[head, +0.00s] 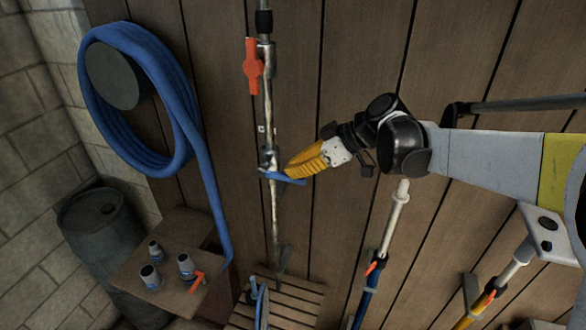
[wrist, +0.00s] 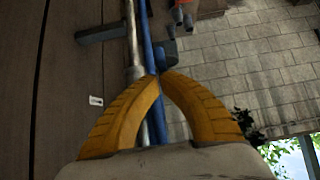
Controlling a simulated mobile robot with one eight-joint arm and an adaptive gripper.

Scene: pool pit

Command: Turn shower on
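A metal shower pipe (head: 268,110) runs down the wooden wall. It carries a red lever (head: 253,65) high up and a blue lever (head: 282,178) lower down. My gripper (head: 288,174), with yellow fingers, is at the blue lever, coming from the right. In the wrist view my gripper (wrist: 158,75) has its fingertips together, with the pipe (wrist: 131,30) and a long blue length (wrist: 148,40) behind them. A dark blue piece (wrist: 166,52) shows just past the tips. I cannot tell whether the tips pinch the lever or only touch it.
A coiled blue hose (head: 190,110) hangs at the left. A slatted wooden platform (head: 295,300) lies under the pipe. Poles (head: 396,215) stand along the wall at the right.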

